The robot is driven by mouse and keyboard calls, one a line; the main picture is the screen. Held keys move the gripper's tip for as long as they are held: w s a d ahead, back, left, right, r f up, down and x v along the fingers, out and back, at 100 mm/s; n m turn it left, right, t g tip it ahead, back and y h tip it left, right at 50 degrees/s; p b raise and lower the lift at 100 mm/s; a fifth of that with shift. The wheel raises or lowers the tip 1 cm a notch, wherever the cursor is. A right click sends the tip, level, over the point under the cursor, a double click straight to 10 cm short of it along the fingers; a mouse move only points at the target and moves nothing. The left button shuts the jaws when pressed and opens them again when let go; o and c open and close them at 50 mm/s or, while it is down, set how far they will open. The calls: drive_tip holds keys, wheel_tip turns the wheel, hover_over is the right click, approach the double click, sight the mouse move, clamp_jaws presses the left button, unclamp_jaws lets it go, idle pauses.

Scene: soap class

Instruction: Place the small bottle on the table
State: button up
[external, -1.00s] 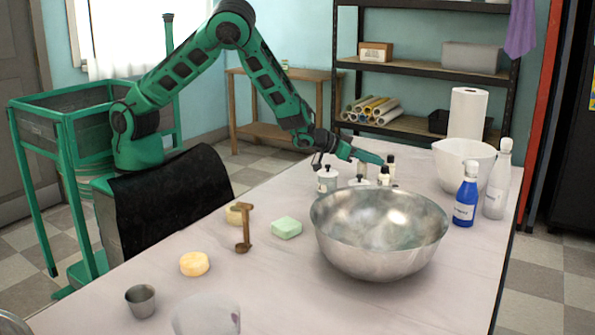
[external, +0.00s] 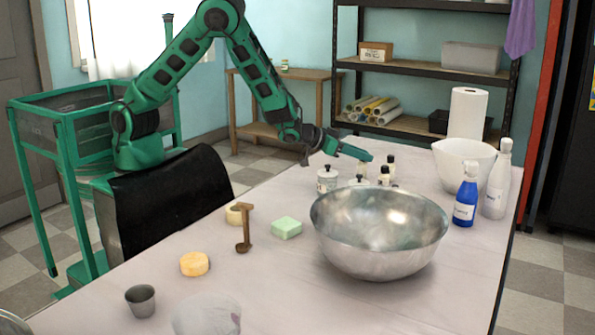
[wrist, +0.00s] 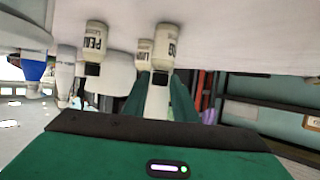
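Several small white bottles stand close together on the pale worktable (external: 280,275), behind the metal bowl. One has a dark cap (external: 384,175) and another stands farther back (external: 390,160). My gripper (external: 360,154) is just above and left of them, with its green fingers pointing right. In the wrist view the bottles appear upside down; a labelled bottle (wrist: 95,40) and another (wrist: 165,45) are close ahead. Two green finger parts (wrist: 157,100) show there with a pale gap between them. I see nothing clearly held. Which bottle the task means is unclear.
The large metal bowl (external: 375,255) stands in front of the bottles. A small greenish jar (external: 284,65) stands on the wooden side table (external: 245,73). The worktable's front middle is clear.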

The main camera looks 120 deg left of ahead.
drive_tip(key=v, duration=0.7)
drive_tip(key=shift+s+d, duration=0.2)
